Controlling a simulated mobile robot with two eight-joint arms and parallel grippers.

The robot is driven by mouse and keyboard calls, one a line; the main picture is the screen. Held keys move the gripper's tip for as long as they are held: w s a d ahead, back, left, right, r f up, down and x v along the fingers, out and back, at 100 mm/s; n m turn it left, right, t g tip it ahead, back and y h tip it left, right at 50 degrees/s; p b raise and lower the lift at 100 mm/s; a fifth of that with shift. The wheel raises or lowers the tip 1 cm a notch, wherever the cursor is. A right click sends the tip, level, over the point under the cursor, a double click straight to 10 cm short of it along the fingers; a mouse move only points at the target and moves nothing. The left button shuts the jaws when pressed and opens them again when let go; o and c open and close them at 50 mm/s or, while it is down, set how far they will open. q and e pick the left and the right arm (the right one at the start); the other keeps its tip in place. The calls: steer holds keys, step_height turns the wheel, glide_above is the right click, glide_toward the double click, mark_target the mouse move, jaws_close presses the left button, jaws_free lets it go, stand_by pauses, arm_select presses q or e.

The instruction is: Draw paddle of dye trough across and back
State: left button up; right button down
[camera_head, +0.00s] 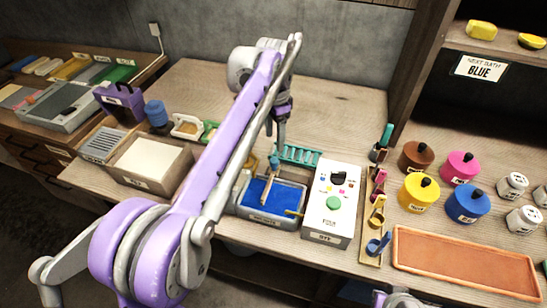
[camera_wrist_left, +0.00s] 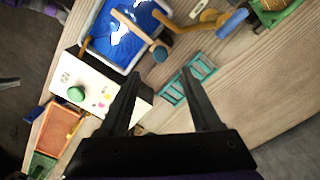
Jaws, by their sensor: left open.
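The dye trough (camera_head: 262,219) is a grey tray of blue dye at the table's front edge. Its pale rim also shows at the top of the left wrist view (camera_wrist_left: 108,63). The paddle (camera_head: 268,188) has a wooden shaft over the dye and a blue-grey knob at its upper end. In the left wrist view the knob (camera_wrist_left: 160,54) appears just beyond the fingertips, roughly between them. My left gripper (camera_wrist_left: 161,73) is open and empty, pointing down above the knob in the head view (camera_head: 279,148). My right gripper is not in view.
A white box with a green button (camera_head: 332,204) stands right of the trough. A teal rack (camera_head: 300,155) lies behind it. Colored jars (camera_head: 421,193) and an orange tray (camera_head: 464,261) are at right. A bin (camera_head: 148,162) stands left. The table's back is clear.

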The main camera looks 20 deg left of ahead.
mark_target(274, 160)
arm_select(q)
step_height(274, 160, down, 9)
steer(key=shift+f+b, duration=0.1)
steer(key=shift+b, duration=0.35)
jaws_close()
stand_by(1.2)
